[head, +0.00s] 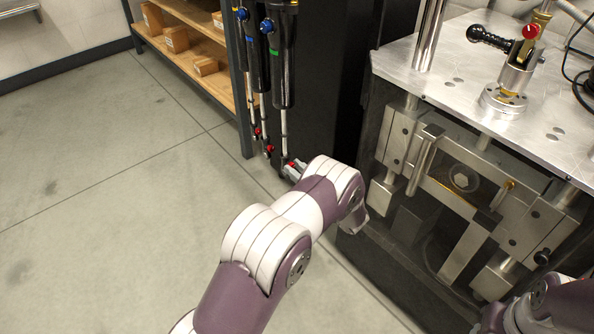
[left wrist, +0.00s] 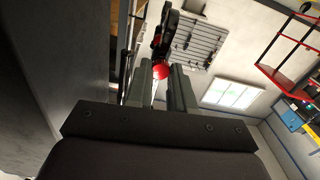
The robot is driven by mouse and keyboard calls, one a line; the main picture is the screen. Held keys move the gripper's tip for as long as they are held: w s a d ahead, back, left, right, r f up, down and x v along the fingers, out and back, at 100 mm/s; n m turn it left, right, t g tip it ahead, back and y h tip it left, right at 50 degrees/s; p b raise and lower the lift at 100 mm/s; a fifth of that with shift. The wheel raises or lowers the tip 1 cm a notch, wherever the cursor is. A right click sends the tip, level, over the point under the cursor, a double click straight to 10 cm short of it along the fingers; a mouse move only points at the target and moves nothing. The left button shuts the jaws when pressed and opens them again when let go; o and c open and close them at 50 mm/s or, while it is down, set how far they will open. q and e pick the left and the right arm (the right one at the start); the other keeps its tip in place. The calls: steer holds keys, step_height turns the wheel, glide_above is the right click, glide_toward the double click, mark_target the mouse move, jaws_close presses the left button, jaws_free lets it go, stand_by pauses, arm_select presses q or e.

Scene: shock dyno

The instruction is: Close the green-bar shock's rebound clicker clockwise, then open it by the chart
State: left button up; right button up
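The green-bar shock (head: 284,75) hangs upright at the right of a row of black shocks, with a green bar (head: 274,51) near its blue knob (head: 267,26). Its red rebound clicker (head: 290,165) is at the lower end of the shaft. My left gripper (head: 293,170) is at that lower end, partly hidden behind my wrist. In the left wrist view, the two fingers of my left gripper (left wrist: 162,82) stand close on either side of the red clicker (left wrist: 161,71) and appear to touch it. My right gripper is out of view; only part of my right arm shows.
Two more shocks hang to the left, with red knobs (head: 257,131) below. A wooden shelf (head: 190,45) with boxes stands behind them. The dyno (head: 480,150) with its metal top is close on the right, with a black-handled clamp (head: 490,38). The floor (head: 110,200) at left is clear.

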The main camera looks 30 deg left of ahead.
arm_select(q)
jaws_close()
steer(key=shift+r+m+p, duration=0.3)
steer(key=shift+m+p, duration=0.7)
steer(key=shift+p, duration=0.1)
steer(key=shift+f+m, duration=0.2)
steer(key=shift+m, duration=0.2)
steer(key=shift+f, duration=0.1)
steer(key=o, duration=0.7)
jaws_free()
steer(key=p+v, duration=0.4)
steer(key=v, duration=0.8)
steer(key=shift+d, duration=0.35)
